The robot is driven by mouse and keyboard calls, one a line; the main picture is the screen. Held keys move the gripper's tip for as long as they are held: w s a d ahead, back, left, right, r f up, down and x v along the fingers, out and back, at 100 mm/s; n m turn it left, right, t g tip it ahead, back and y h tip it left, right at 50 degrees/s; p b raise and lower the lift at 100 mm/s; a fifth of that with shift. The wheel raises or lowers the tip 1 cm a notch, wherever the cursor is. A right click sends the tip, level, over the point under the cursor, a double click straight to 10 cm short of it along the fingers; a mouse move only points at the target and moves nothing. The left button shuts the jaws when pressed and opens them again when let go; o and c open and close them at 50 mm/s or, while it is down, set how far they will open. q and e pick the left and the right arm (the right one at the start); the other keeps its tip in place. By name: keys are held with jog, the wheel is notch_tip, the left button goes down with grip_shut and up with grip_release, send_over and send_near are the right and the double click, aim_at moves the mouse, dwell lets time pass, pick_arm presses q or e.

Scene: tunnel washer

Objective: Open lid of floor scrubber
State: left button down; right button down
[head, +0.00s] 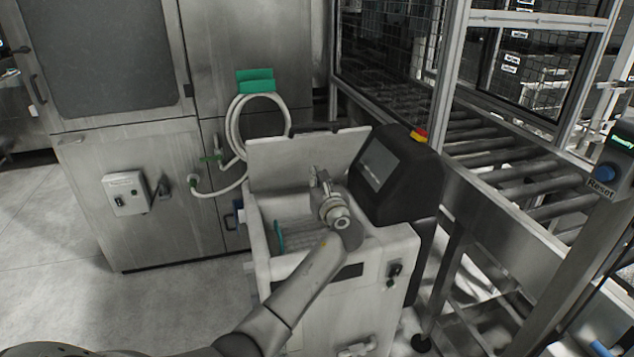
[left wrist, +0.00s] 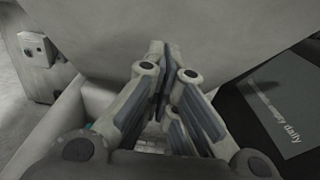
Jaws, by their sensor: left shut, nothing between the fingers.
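The floor scrubber (head: 345,290) is a white box-shaped machine with a black console (head: 395,180) on its right side. Its lid (head: 305,158) stands raised at the back of the open tank, upright or leaning slightly back. My left gripper (head: 318,175) is shut and empty, in front of the lid's inner face. In the left wrist view the closed fingers (left wrist: 160,75) point at the lid (left wrist: 200,30), close to it or touching; I cannot tell which. The open tank shows below the gripper. My right gripper is not in view.
A steel cabinet (head: 150,220) with a control box (head: 126,193) and a coiled hose (head: 262,125) stands behind the scrubber. A roller conveyor (head: 520,165) with a frame runs along the right. Open floor (head: 60,280) lies to the left.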

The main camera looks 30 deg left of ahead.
pick_arm(q)
jog(key=p+v, duration=0.8)
jog(key=v, duration=0.8)
jog(key=shift+p, duration=0.4)
jog(key=shift+f, duration=0.1)
